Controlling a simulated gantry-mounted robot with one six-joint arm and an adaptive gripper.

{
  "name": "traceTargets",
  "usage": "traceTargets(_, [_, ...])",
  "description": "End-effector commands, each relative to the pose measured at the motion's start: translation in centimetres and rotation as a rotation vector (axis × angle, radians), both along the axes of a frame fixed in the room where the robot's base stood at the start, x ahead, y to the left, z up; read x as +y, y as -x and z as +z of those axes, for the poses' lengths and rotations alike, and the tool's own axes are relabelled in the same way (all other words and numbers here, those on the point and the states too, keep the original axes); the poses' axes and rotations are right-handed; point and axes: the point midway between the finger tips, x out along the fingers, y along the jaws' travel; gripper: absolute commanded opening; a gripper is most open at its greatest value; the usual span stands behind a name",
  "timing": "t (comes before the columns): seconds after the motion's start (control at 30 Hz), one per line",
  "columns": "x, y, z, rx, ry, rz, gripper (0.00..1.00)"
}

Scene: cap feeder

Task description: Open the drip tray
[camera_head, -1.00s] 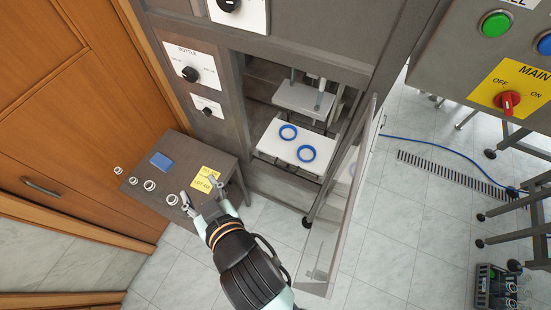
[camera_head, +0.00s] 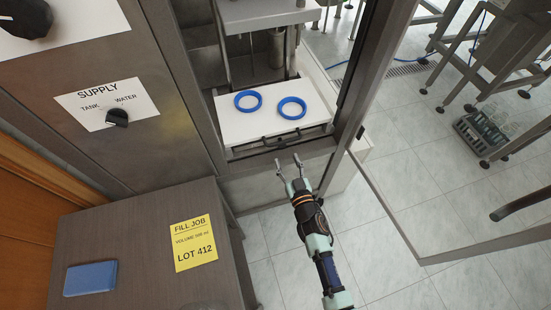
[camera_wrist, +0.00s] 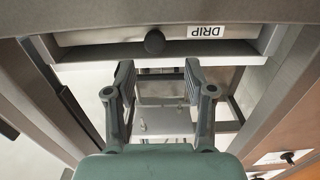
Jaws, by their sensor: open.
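The drip tray front (camera_wrist: 100,38) is a pale strip in the wrist view, with a dark round knob (camera_wrist: 154,42) and a DRIP label (camera_wrist: 207,31) that reads upside down. In the head view, a dark bar-like front (camera_head: 280,139) lies under the white plate and the label cannot be read. My gripper (camera_head: 288,165) is open and empty, just in front of the machine and below that front. In the wrist view my gripper (camera_wrist: 160,72) has its two fingers apart, with the knob beyond the tips and roughly between them. No contact shows.
Two blue rings (camera_head: 248,101) (camera_head: 292,108) lie on the white plate (camera_head: 235,128). An open glass door (camera_head: 440,190) stands to the right of my arm. A side table (camera_head: 130,235) with a blue block (camera_head: 90,278) and yellow note (camera_head: 195,243) is at left.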

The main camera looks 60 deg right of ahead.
Motion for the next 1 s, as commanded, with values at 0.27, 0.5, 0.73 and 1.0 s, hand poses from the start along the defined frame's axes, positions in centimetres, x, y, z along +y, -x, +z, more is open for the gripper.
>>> traceTargets(0.27, [-0.8, -0.5, -0.4, -0.003, 0.004, 0.003, 0.54])
traceTargets(0.5, [-4.1, -3.7, -0.5, -0.003, 0.005, 0.004, 0.54])
traceTargets(0.73, [-5.6, -5.2, -0.4, -0.002, 0.002, 0.003, 0.54])
traceTargets(1.0, [-5.7, -5.3, -0.4, -0.001, 0.001, 0.003, 0.47])
